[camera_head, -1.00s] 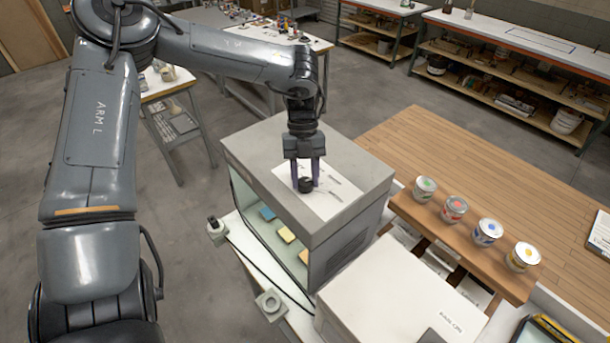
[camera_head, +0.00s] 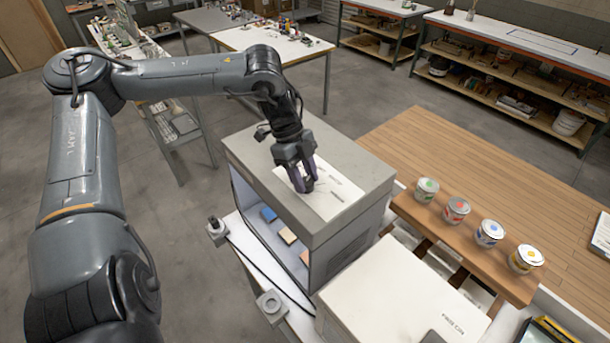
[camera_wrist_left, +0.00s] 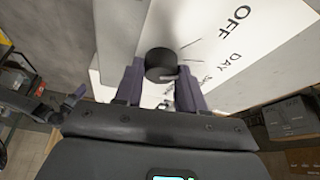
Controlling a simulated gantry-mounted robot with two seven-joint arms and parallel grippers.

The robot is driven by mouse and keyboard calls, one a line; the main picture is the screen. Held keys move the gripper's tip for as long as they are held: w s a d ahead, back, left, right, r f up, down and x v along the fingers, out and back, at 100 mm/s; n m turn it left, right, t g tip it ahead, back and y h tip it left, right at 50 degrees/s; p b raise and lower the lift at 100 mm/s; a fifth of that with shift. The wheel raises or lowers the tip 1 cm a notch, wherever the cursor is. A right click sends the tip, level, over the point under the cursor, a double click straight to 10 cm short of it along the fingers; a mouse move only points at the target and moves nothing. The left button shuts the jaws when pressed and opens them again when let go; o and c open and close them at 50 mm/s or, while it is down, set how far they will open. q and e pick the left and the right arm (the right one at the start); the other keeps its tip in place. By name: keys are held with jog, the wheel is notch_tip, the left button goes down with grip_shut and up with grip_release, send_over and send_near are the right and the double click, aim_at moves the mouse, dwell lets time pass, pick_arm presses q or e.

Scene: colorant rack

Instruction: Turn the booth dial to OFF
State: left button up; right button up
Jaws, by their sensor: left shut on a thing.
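The booth (camera_head: 345,235) is a grey box with an open, lit front and colour tiles inside. A white label plate (camera_head: 340,193) lies on its top, with a black round dial (camera_head: 309,185) on it. My left gripper (camera_head: 303,184) reaches down from above, its fingers shut on the dial's sides and the wrist tilted. In the left wrist view the dial (camera_wrist_left: 159,63) sits between the two fingers, with a pale mark on its lower right edge. The words OFF and DAY show to its right; other words are partly hidden by a finger. The mark does not line up with OFF.
Several paint cans (camera_head: 457,210) stand in a row on a wooden counter (camera_head: 430,150) to the right. A cable and small fittings (camera_head: 270,303) lie at the booth's front left.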

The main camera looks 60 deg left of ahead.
pick_arm(q)
jog(key=n+t+b, duration=0.1)
jog(key=n+b, duration=0.1)
jog(key=n, duration=0.1)
jog(key=shift+f+n+y, duration=0.1)
jog(key=shift+n+y, duration=0.2)
jog(key=shift+y, duration=0.1)
jog(key=shift+s+d+n+t+y+b, duration=0.1)
jog(key=shift+n+t+y+b, duration=0.15)
jog(key=shift+n+b, duration=0.45)
jog(key=shift+s+n+t+y+b, duration=0.15)
jog(key=shift+n+t+b, duration=0.15)
jog(key=shift+n, duration=0.7)
jog(key=shift+w, duration=0.1)
jog(key=o, duration=1)
jog(key=shift+o, duration=0.2)
jog(key=v, duration=1.1)
